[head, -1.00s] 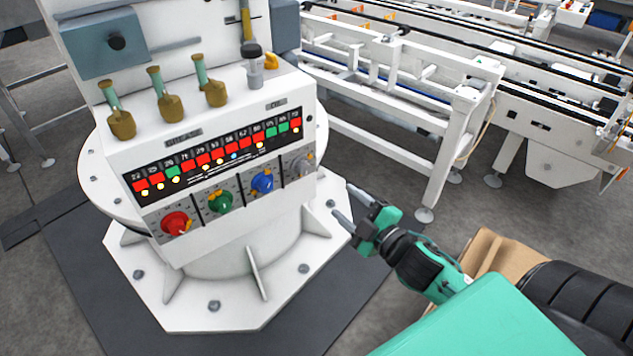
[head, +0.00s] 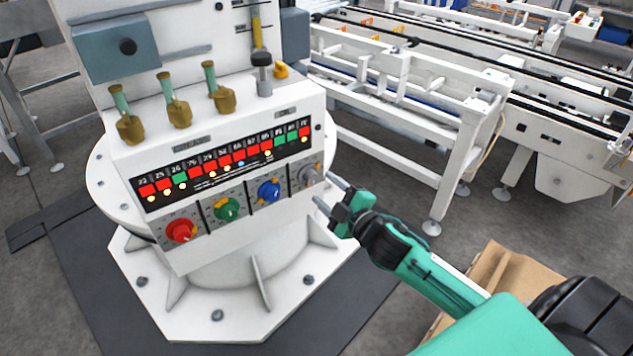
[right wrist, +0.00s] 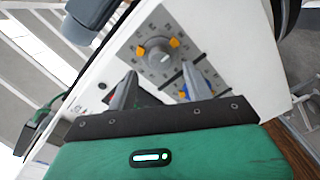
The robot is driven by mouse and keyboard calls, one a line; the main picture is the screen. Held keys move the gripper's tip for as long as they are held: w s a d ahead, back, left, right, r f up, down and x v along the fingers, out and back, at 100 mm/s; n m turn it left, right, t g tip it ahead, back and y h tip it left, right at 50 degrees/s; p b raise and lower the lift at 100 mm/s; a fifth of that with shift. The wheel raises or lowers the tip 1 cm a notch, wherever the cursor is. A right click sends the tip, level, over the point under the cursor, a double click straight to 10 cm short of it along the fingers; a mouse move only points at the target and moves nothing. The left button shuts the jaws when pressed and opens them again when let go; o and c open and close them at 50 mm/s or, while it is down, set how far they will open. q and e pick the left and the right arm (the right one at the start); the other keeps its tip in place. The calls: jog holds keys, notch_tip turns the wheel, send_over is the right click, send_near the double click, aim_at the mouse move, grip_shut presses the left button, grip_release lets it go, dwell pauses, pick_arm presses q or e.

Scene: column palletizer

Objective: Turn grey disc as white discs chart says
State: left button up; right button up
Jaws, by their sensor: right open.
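The grey disc (head: 308,175) is a round knob at the right end of the row of dials on the white control panel. It also shows in the right wrist view (right wrist: 157,54), with orange marks beside it and a pale scale plate around it. My right gripper (head: 325,189) is open and empty, just right of and below the grey disc, apart from it. In the right wrist view its fingers (right wrist: 158,92) point toward the dial. A chart of white discs cannot be made out; the lit display strip (head: 225,165) carries small numbers, red and green tiles and lamps. My left gripper is not in view.
Red (head: 182,231), green (head: 227,208) and blue (head: 269,191) dials sit left of the grey one. Several olive-handled levers (head: 178,112) stand on the ledge above. A white conveyor frame (head: 410,150) is behind right; a cardboard box (head: 490,280) is near my right arm.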

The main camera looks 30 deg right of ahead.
aim_at(314, 179)
jog(key=shift+w+a, duration=0.2)
jog(key=shift+w, duration=0.9)
jog(key=shift+w+a, duration=0.15)
jog(key=shift+w, duration=0.95)
jog(key=c, duration=1)
